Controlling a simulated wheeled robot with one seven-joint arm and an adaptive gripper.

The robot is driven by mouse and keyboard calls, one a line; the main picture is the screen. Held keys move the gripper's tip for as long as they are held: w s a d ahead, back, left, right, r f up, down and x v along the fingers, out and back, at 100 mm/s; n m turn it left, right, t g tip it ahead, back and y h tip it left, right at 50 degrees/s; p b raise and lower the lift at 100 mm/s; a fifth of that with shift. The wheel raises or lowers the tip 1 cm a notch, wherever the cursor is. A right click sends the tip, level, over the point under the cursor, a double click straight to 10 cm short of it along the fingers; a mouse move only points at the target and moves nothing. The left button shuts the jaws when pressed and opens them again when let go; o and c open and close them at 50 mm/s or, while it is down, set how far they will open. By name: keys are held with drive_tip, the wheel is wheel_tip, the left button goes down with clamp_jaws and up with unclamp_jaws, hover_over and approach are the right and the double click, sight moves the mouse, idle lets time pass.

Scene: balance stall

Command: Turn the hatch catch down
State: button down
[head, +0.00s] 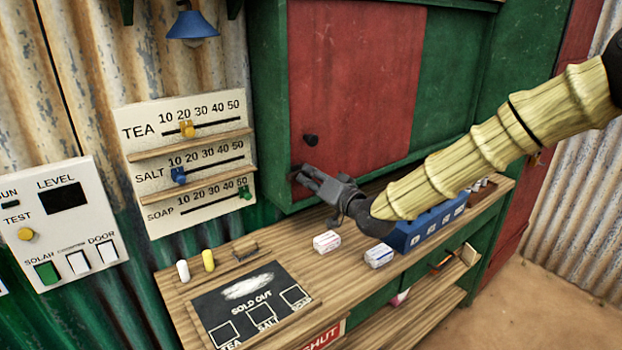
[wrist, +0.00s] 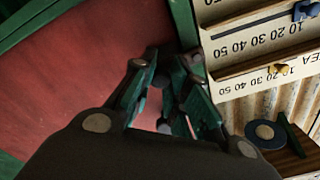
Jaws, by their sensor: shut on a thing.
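The hatch is a red panel (head: 358,85) in a green frame, with a dark round knob (head: 310,140) near its lower left. My gripper (head: 302,174) is at the panel's lower left corner, below the knob, with its fingers pointing left. It is shut on the hatch catch, which is small and dark and mostly hidden by the fingers; its exact angle cannot be told. In the wrist view the fingers (wrist: 167,78) close at the edge of the red panel (wrist: 70,80), beside the green frame.
A wooden counter (head: 222,262) below holds a chalkboard (head: 232,302), two small boxes (head: 326,241) (head: 379,255) and a blue tray (head: 412,233). On the left wall are a slider board (head: 150,150) and a switch panel (head: 52,215). A blue lamp (head: 192,25) hangs above.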

drive_tip(key=shift+m, duration=0.3)
drive_tip(key=c, duration=1.3)
unclamp_jaws()
drive_tip(key=shift+d, duration=0.15)
drive_tip(key=v, duration=1.2)
drive_tip(key=shift+f, duration=0.1)
